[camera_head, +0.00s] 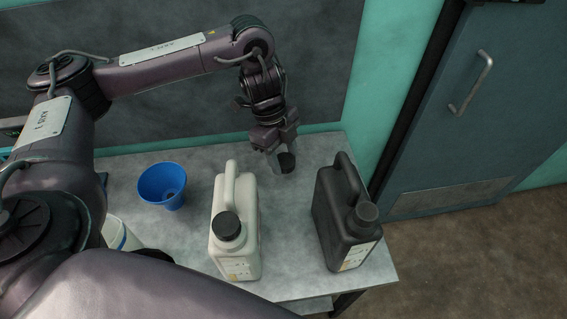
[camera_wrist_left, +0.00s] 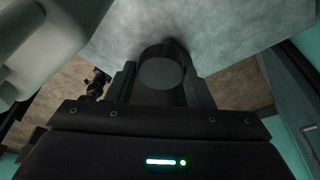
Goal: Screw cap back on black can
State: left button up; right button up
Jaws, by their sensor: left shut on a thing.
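The black can (camera_head: 335,225) stands upright near the right end of the table. The round top of its neck (camera_head: 367,212) looks dark grey, and I cannot tell whether it is open. My left gripper (camera_head: 281,150) is behind and to the left of the black can, above the back of the table. It is shut on a small black cap (camera_head: 287,162), apart from the can. In the left wrist view the cap (camera_wrist_left: 161,73) shows as a dark round disc between the fingers (camera_wrist_left: 162,85). My right gripper is not in view.
A white can (camera_head: 240,255) with a black cap stands left of the black can. A blue funnel (camera_head: 163,186) sits farther left, and a white container (camera_head: 118,234) is partly hidden by my arm. The wall is close behind the table; a door (camera_head: 470,110) is at right.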

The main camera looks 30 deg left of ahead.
aim_at(293, 161)
pick_arm(q)
jog(key=shift+r, duration=1.1)
jog(key=n, duration=0.3)
jog(key=d+n+t, duration=0.1)
jog(key=shift+w+r+n, duration=0.15)
jog(key=shift+r+n, duration=0.2)
jog(key=shift+n, duration=0.05)
jog(key=n, duration=0.1)
jog(key=d+n+t, duration=0.1)
jog(key=n, duration=0.1)
jog(key=shift+w+r+n, duration=0.15)
jog(key=shift+r+n, duration=0.15)
jog(key=shift+r, duration=0.1)
jog(key=shift+w+d+r+n+t+y, duration=0.15)
jog(key=shift+d+r+n+t+y, duration=0.25)
jog(key=shift+n, duration=1.45)
jog(key=shift+w+d+r+n+t+y, duration=0.15)
jog(key=shift+r+n+y, duration=0.35)
jog(key=shift+n, duration=1.4)
jog(key=shift+w+d+r+n+t+y, duration=0.1)
jog(key=shift+d+r+n+t+y, duration=0.35)
jog(key=shift+n, duration=1.4)
jog(key=shift+a+f, duration=0.25)
jog(key=shift+a, duration=0.05)
